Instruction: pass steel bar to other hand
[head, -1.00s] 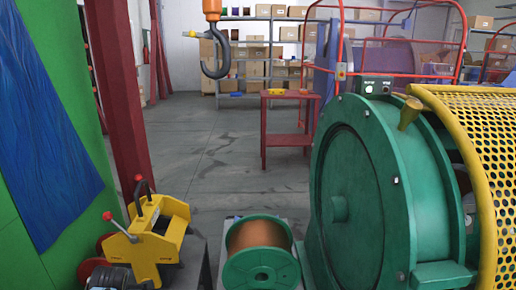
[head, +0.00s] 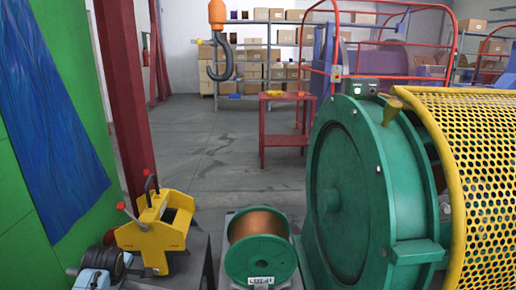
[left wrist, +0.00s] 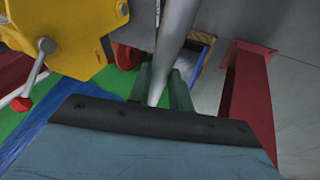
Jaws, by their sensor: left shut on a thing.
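The steel bar (left wrist: 176,38) is a smooth grey rod in the left wrist view. It runs from the top edge down between the two green fingers of my left gripper (left wrist: 161,88). The gripper is shut on the bar, whose lower end disappears between the fingers near the dark gripper body. I cannot make out the bar in the head view. My right gripper shows in neither view.
A yellow device with red-knobbed levers (head: 158,232) stands at lower left; its yellow body (left wrist: 65,35) is near the bar. A green spool of copper wire (head: 260,262) and large green machine (head: 345,200) stand right.

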